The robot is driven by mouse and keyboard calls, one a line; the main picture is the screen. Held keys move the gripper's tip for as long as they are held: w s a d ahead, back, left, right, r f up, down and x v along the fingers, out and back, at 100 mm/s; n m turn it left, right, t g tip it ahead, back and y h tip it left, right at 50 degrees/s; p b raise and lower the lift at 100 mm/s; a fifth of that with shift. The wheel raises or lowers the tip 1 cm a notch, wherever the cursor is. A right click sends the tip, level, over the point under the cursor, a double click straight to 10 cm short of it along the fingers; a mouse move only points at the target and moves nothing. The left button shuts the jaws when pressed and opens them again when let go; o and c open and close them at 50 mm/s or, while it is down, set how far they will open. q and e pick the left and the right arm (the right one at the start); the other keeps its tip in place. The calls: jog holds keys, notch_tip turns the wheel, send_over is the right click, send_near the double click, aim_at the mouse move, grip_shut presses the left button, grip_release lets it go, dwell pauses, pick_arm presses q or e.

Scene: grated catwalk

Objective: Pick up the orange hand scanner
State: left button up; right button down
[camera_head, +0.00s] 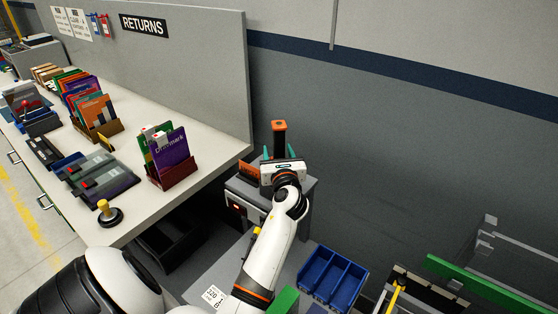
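The orange hand scanner (279,127) shows an orange top and a dark body. It stands upright over a grey stand (305,185) beside the end of the counter. My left gripper (280,153) is at the scanner, with one teal fingertip on each side of its dark body. The fingers look spread, with small gaps to the scanner. The gripper body hides the scanner's lower part, so I cannot tell how it rests. My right gripper is not in view.
A white counter (140,215) at left holds a purple book (170,148) in a red holder, other file racks and a yellow-knobbed stamp (108,212). A grey wall stands behind the stand. An orange panel (249,171) sits left of the gripper. A blue bin (333,280) lies at lower right.

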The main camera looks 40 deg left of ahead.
aim_at(274, 146)
pick_arm(q)
jog(key=shift+d, duration=0.1)
jog(key=shift+c, duration=1.3)
grip_shut()
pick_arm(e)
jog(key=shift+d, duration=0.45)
pick_arm(q)
jog(key=shift+r, duration=0.15)
